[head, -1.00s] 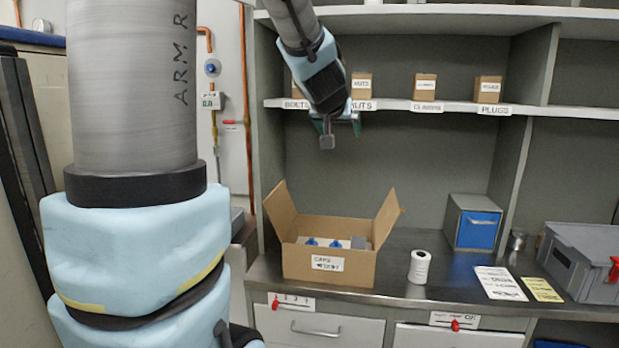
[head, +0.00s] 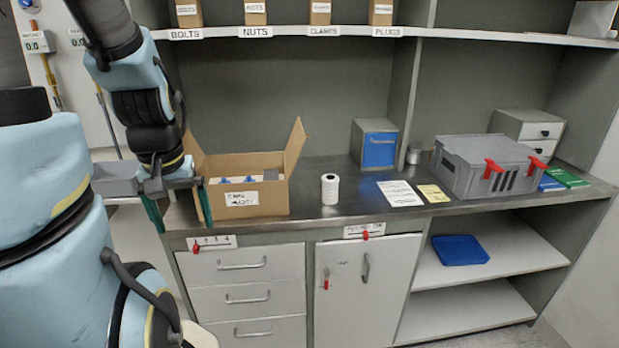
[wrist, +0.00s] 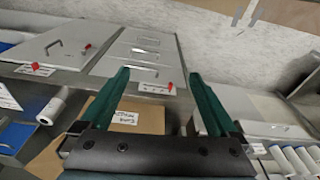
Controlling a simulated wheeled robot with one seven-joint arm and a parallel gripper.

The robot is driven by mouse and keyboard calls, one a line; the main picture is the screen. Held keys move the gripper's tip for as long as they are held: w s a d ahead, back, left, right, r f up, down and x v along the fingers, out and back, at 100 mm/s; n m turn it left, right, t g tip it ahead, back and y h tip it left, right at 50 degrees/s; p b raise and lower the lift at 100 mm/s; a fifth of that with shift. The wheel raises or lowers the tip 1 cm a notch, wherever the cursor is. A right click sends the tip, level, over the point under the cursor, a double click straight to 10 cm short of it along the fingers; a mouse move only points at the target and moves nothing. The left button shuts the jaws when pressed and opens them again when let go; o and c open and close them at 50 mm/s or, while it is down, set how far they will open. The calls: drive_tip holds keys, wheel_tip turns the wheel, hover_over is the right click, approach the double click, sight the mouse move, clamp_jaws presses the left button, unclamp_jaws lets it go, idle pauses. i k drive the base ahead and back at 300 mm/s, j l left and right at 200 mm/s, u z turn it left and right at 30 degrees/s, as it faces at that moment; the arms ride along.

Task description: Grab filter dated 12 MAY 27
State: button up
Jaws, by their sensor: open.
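My gripper (head: 178,210) is open and empty, pointing down just left of and in front of the cardboard box (head: 262,200). In the wrist view its green fingers (wrist: 158,80) are spread, with the box (wrist: 112,118) beyond them. Several white cylinders (wrist: 290,160), possibly filters, stand at the lower right of the wrist view; no date is readable on them. A white cylinder (head: 330,189) stands upright alone on the counter right of the box. Its print is too small to read. It also shows in the wrist view (wrist: 55,106).
The open box holds blue-topped items. A grey lidded case (head: 484,166) with red latches, a blue-fronted bin (head: 380,150) and paper sheets (head: 400,193) are on the counter (head: 300,222). A shelf (head: 350,32) with small boxes runs above. Drawers (head: 245,294) are below.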

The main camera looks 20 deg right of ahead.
sight(330, 181)
drive_tip(key=l+u, duration=0.15)
drive_tip(key=u, duration=0.3)
drive_tip(key=l+u, duration=0.15)
drive_tip(key=u, duration=0.3)
drive_tip(key=k+l+u, duration=0.1)
drive_tip(key=u, duration=0.35)
drive_tip(key=k+l+u, duration=0.4)
drive_tip(key=k+l, duration=0.15)
drive_tip(key=k+l+u, duration=0.4)
drive_tip(key=k+l, duration=0.2)
drive_tip(key=k, duration=0.15)
drive_tip(key=k+l, duration=0.2)
drive_tip(key=k, duration=0.15)
